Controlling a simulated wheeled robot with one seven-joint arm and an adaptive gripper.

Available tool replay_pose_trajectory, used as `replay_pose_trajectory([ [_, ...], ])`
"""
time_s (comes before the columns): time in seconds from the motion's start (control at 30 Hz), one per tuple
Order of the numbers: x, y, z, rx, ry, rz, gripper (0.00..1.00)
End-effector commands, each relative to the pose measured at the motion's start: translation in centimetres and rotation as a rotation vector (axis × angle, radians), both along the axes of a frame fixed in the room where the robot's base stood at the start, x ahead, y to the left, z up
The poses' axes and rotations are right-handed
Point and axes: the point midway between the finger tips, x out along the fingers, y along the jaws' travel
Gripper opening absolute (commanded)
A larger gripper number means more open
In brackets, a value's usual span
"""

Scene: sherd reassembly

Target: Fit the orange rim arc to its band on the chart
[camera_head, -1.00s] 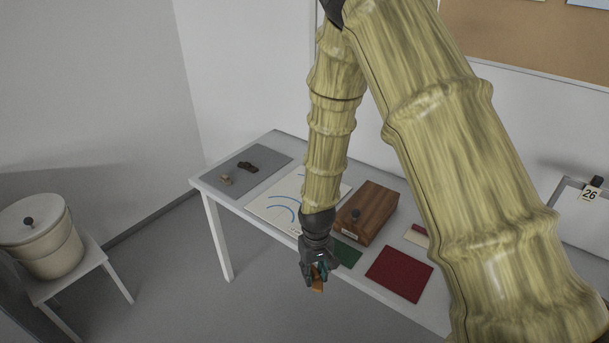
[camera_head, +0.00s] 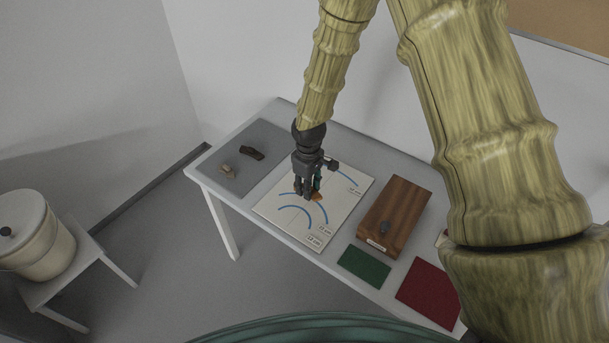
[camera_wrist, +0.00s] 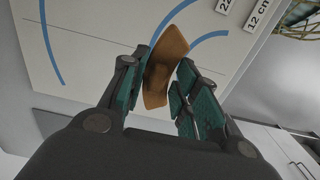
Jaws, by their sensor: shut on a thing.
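My gripper (camera_head: 309,194) is shut on the orange rim arc (camera_head: 319,197), a small curved orange-brown sherd, over the middle of the white chart (camera_head: 270,208). In the wrist view the sherd (camera_wrist: 163,68) stands between the teal finger pads of my gripper (camera_wrist: 161,72), its outer end over the chart (camera_wrist: 95,28). Blue curved bands of different sizes are drawn on the chart. One band (camera_wrist: 196,45) passes just beside the sherd in the wrist view. I cannot tell whether the sherd touches the chart. The fingers hide part of it and of the bands.
A grey mat (camera_head: 227,186) with two dark and tan sherds lies left of the chart. A wooden box (camera_head: 402,208) stands close on the right. Green (camera_head: 364,266) and dark red (camera_head: 428,293) mats lie at the front right. A lidded pot (camera_head: 38,240) stands on a stool.

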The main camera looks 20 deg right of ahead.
Motion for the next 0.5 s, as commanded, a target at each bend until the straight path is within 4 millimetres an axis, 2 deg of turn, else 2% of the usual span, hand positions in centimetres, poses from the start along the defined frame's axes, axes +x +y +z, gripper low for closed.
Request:
replay_pose_trajectory([
  [0.5, 0.1, -0.2, -3.0, 0.0, 0.001, -0.003, 0.01],
])
